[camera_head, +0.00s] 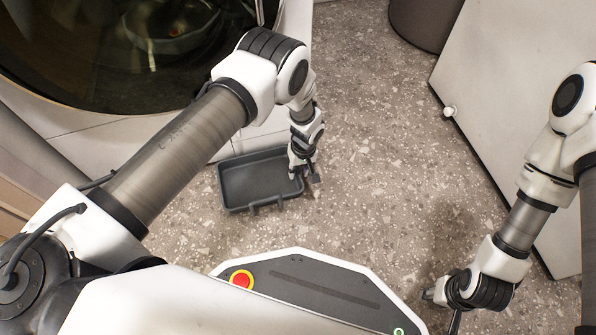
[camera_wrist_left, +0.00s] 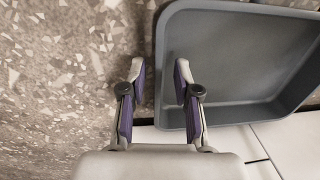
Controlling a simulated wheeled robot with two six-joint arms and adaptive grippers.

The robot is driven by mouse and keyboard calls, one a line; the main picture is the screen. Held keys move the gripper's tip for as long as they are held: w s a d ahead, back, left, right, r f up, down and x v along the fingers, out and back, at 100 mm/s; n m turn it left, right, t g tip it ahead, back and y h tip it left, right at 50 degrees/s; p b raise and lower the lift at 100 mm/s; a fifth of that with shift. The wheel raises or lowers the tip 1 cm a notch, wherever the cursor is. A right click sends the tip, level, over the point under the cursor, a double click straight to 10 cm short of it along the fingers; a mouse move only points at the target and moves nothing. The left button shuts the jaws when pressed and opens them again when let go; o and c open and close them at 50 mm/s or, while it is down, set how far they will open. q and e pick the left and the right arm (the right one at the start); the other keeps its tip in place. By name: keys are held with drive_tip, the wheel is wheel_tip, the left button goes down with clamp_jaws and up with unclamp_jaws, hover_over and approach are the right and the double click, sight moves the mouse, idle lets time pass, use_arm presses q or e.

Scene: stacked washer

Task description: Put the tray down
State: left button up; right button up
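The tray (camera_head: 234,190) is a dark grey, shallow, empty box with a handle on its near side. It looks level, low by the floor, in front of the white machine. In the left wrist view the tray (camera_wrist_left: 232,60) fills the right side. My left gripper (camera_head: 306,184) is at the tray's right wall. In the left wrist view my left gripper (camera_wrist_left: 160,85) has its fingers apart, one outside the wall and one over the inside, with a gap to the rim. My right gripper (camera_head: 442,306) hangs empty at the lower right, its fingers apart.
The washer (camera_head: 140,60) with its round dark door stands at upper left. A white panel with a knob (camera_head: 449,111) stands at the right, and a dark round bin (camera_head: 425,22) at the top. The speckled floor (camera_head: 380,160) between is clear.

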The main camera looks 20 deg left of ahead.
use_arm(q)
wheel_tip(320, 180, up, 10)
drive_tip(key=p, duration=0.4)
drive_tip(key=shift+w+d+p, duration=0.3)
drive_tip(key=shift+d+p, duration=0.05)
drive_tip(key=shift+d, duration=0.05)
drive_tip(key=shift+f, duration=0.15)
